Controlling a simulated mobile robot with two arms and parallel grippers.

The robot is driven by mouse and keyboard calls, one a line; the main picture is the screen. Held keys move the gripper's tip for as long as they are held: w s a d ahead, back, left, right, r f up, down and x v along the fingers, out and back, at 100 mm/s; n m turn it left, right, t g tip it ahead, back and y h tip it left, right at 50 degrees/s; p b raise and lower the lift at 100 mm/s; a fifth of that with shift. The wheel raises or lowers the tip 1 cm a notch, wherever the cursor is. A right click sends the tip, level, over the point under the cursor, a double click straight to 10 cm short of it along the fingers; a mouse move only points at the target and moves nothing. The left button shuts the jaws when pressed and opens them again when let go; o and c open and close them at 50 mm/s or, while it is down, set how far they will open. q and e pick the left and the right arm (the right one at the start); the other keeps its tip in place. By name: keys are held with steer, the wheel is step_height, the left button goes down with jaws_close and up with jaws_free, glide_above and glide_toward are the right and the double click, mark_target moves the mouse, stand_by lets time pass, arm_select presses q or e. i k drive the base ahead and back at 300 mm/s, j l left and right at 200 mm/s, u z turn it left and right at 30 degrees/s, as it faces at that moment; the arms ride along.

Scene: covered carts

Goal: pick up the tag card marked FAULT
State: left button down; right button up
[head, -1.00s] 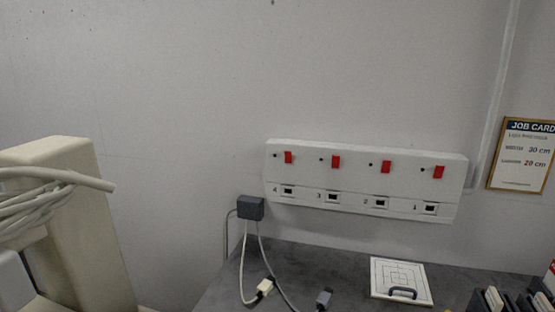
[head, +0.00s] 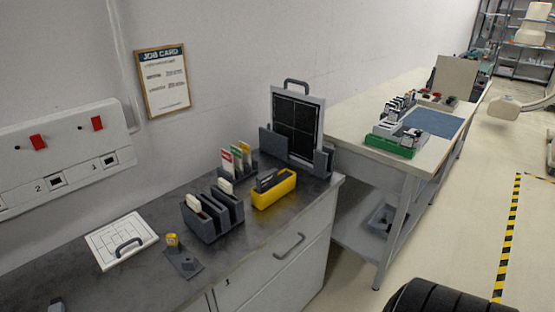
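A dark card holder (head: 247,173) stands on the grey counter near the wall. Several upright tag cards are in it: a red-topped card (head: 226,160) at the left, a green one (head: 236,158) beside it, and another with a coloured top (head: 245,153) at the right. Their printing is too small to read, so I cannot tell which one is marked FAULT.
A dark slotted rack (head: 212,222) and a yellow bin (head: 273,196) stand in front of the holder. A black panel with a handle (head: 297,125) is behind at right. A white board (head: 120,242) lies at left. A second bench (head: 350,125) extends right; open floor lies beyond.

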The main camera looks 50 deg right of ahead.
mark_target(227, 157)
steer(key=z, duration=1.15)
